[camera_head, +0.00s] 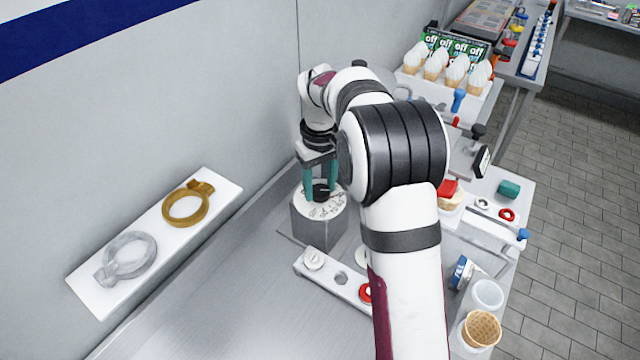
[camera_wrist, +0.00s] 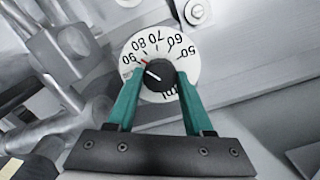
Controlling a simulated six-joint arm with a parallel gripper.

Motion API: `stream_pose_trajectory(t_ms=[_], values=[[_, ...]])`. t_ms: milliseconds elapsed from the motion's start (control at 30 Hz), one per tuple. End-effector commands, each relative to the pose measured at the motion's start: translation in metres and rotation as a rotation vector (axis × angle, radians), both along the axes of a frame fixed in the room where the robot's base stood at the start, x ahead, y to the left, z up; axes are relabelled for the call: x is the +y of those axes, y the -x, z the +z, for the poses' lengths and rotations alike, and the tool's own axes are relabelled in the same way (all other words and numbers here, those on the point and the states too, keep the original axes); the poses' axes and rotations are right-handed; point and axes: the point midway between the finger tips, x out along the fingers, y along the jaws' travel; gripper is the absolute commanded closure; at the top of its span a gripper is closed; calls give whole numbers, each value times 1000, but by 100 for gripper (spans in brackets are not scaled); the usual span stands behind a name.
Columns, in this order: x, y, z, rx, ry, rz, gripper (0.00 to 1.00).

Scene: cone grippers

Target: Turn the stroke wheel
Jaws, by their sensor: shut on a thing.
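The stroke wheel is a black knob (camera_wrist: 160,74) on a white round dial (camera_wrist: 186,88) with black numbers. The numbers 50 to 90 can be read in the wrist view, and a small red mark sits by the knob near 80 and 90. A white line on the knob points toward the upper left. In the head view the dial (camera_head: 336,205) tops a grey metal block (camera_head: 318,228), with the knob (camera_head: 321,191) at its middle. My gripper (camera_head: 321,194) points down from above, its two green fingers shut on opposite sides of the knob. The wrist view shows both fingers (camera_wrist: 157,82) too.
A white shelf (camera_head: 150,240) at left holds a gold ring (camera_head: 186,222) and a silver ring (camera_head: 128,275). A white strip (camera_head: 330,285) with round discs lies in front of the block. My arm hides much of the bench at right, where cones (camera_head: 481,328) stand.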

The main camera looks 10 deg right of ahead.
Motion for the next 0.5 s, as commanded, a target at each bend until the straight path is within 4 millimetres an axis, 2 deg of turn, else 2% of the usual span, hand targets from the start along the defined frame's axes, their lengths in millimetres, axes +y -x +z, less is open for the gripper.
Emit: stream_pose_trajectory(t_ms=[200, 500], values=[[0, -1, 1, -3, 0, 118, 100], [0, -1, 1, -3, 0, 199, 100]])
